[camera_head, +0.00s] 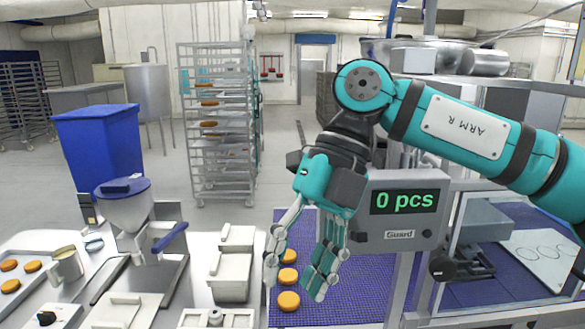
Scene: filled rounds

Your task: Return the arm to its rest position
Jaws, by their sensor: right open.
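My right arm, teal with dark joints, comes in from the right edge and bends down in the middle of the head view. My right gripper (295,284) hangs with its fingers spread over the left part of a blue mesh conveyor belt (360,296). It is open and I see nothing between its fingers. Several orange-brown rounds (288,301) lie in a row on the belt, behind and beside the fingers in the picture; the arm partly hides them. Whether the fingertips touch the belt cannot be told. My left gripper is not in view.
A grey box with a display reading "0 pcs" (402,201) stands close right of my gripper. Left are a lidded white container (232,262), a hopper machine (124,205) and rounds on a tray (33,266). A blue bin (98,150) and tall rack (215,130) stand behind.

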